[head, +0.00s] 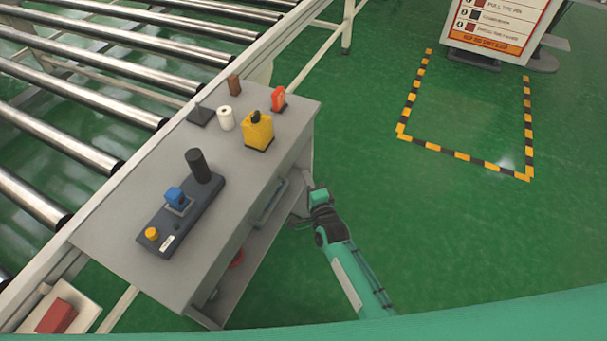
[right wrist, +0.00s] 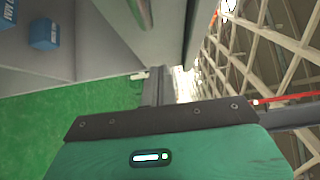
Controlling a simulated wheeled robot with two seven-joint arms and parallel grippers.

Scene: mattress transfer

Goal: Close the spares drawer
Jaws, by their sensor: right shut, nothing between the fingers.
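The grey cabinet (head: 130,220) stands beside the roller conveyor, with a bar handle (head: 268,204) on its right side. This handle seems to be on the spares drawer, but I cannot tell how far that drawer stands out. My right gripper (head: 298,218) is just right of the handle, beside the cabinet's side, shut and empty. In the right wrist view its fingers (right wrist: 160,88) point at a gap beside a grey panel (right wrist: 150,28). I cannot tell whether they touch it. My left gripper is out of view.
On the cabinet top are a control box (head: 180,215), a yellow container (head: 258,131), a white roll (head: 226,118) and a red item (head: 278,98). Blue boxes (right wrist: 43,34) show in the wrist view.

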